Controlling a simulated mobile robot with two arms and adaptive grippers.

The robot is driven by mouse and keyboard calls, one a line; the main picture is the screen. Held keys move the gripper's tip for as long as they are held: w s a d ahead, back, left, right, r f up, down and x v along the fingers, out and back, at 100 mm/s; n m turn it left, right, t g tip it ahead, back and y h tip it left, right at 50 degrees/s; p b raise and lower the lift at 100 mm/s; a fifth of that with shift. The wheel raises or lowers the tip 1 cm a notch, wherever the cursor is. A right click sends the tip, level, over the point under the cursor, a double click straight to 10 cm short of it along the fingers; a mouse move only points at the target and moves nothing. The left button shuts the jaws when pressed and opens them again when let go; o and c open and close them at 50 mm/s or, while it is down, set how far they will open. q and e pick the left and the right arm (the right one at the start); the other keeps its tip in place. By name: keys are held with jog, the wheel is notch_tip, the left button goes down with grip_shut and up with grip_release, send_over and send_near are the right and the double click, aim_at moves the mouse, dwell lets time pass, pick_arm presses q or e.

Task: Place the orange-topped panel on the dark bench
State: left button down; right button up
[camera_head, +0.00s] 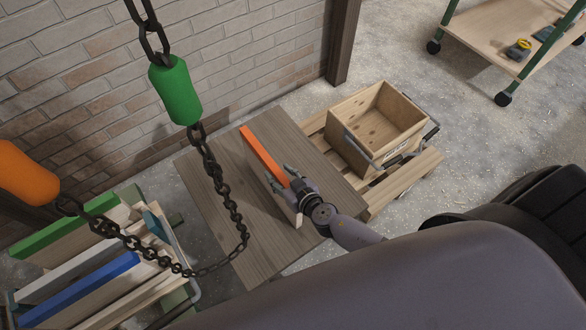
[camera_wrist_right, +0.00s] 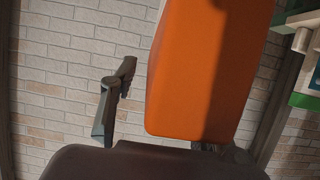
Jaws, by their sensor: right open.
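The orange-topped panel (camera_head: 263,155) stands upright on its long edge on the dark bench (camera_head: 225,180), its orange strip facing up. My right gripper (camera_head: 283,183) is at the panel's near end, its fingers open around the panel. In the right wrist view the orange top (camera_wrist_right: 203,75) fills the middle. One finger (camera_wrist_right: 115,100) shows left of it with a gap between. The other finger is mostly hidden at the lower right, and I cannot tell whether it touches. My left gripper is not in view.
A wooden crate (camera_head: 372,118) sits on a pallet (camera_head: 405,178) right of the bench. A rack with green-, white- and blue-topped panels (camera_head: 80,290) stands at the lower left. A chain (camera_head: 222,185) with a green sleeve (camera_head: 175,90) hangs in front. A wheeled cart (camera_head: 500,40) is at the upper right.

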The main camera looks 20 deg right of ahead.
jog(key=v, duration=1)
jog(key=shift+f+b, duration=0.1)
jog(key=shift+b, duration=0.2)
jog(key=shift+s+r, duration=0.3)
jog(key=shift+s, duration=0.15)
jog(key=shift+d, duration=0.1)
